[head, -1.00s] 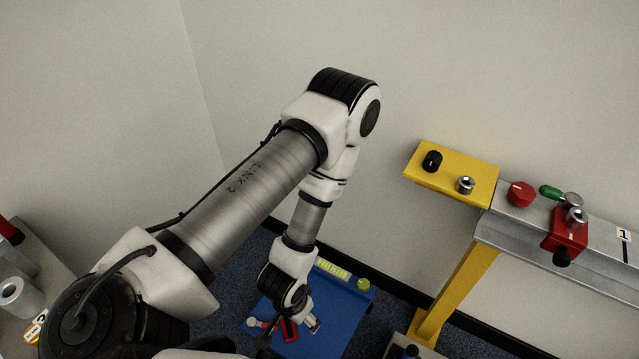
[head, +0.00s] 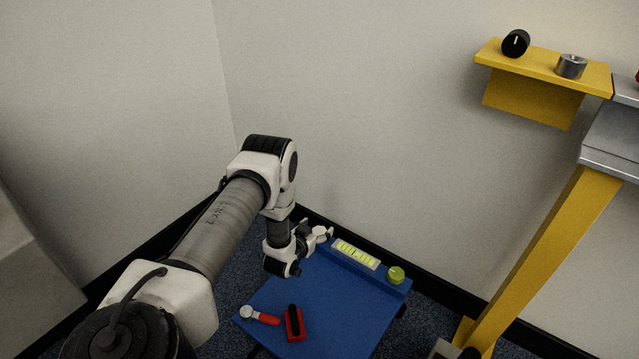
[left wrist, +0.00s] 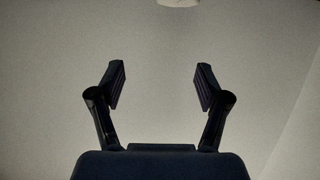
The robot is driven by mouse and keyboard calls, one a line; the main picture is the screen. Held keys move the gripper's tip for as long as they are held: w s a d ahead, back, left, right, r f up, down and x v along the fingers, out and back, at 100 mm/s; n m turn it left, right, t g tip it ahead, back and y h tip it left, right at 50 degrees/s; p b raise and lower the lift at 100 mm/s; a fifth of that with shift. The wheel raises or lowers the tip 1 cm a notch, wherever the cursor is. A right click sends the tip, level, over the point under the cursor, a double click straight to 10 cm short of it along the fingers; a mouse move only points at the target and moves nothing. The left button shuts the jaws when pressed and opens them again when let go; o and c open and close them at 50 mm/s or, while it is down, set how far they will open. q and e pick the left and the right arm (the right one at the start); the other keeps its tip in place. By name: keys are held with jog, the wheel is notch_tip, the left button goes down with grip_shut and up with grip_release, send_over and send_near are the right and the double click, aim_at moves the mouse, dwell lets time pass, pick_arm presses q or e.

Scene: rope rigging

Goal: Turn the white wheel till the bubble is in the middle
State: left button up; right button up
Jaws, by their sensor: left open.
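My left gripper (head: 319,235) is open and empty, at the far left end of the blue table's back ledge. Its two dark fingers stand apart in the left wrist view (left wrist: 160,88), with nothing between them. The level vial (head: 355,254) is a yellow-green strip in a pale frame on that ledge, just right of the gripper. Its bubble is too small to make out. I cannot tell the white wheel apart from the pale gripper parts at the ledge's left end. My right gripper is not in view.
The blue table (head: 345,310) also bears a green knob (head: 396,275), a red-handled tool (head: 261,316) and a red block with a black bar (head: 294,323). A yellow shelf (head: 545,65) and post stand at right. The wall is close behind.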

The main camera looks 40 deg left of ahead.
pick_arm(q)
jog(key=b, duration=0.2)
send_near(319, 231)
jog(key=x, duration=0.2)
jog(key=shift+w+f, duration=0.3)
jog(key=shift+w, duration=0.05)
jog(key=b+x, duration=0.3)
jog(key=x, duration=0.4)
jog(key=shift+f+b, duration=0.1)
jog(key=shift+b, duration=0.25)
jog(key=shift+w+a, duration=0.1)
jog(key=shift+w, duration=0.05)
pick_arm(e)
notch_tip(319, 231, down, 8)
pick_arm(q)
jog(key=c, duration=1.2)
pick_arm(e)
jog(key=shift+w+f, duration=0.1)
